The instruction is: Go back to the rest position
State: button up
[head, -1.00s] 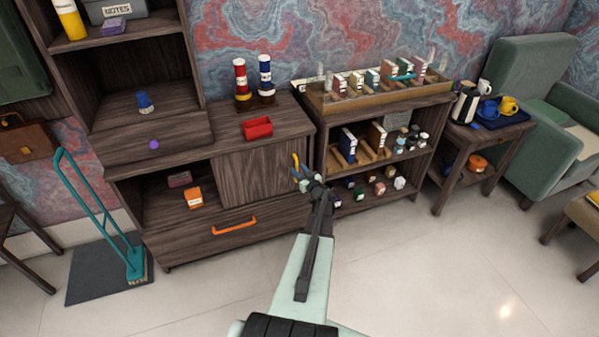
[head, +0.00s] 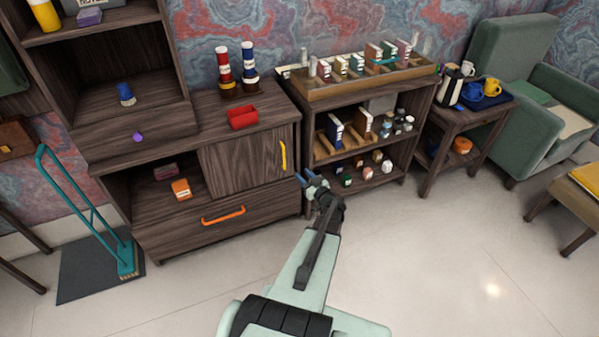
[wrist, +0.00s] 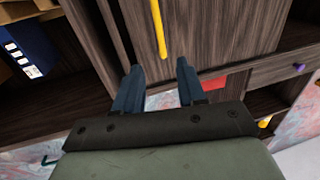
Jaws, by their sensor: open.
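My gripper (head: 304,180) is at the end of my outstretched arm, in front of the right edge of the wooden cabinet. In the wrist view its two blue fingers (wrist: 158,80) are apart, with nothing between them. The cabinet door (head: 248,160) has a yellow upright handle (head: 283,157). In the wrist view the yellow handle (wrist: 158,28) lies beyond the fingertips, apart from them.
A red tray (head: 242,118) and two stacked bottle towers stand on the cabinet top. The orange drawer handle (head: 223,216) is below the door. A low bookshelf (head: 360,88) with binders and jars stands to the right. The floor (head: 440,265) at the right front is clear.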

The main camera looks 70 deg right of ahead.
jog(key=shift+s+a, duration=0.2)
dwell(0.6)
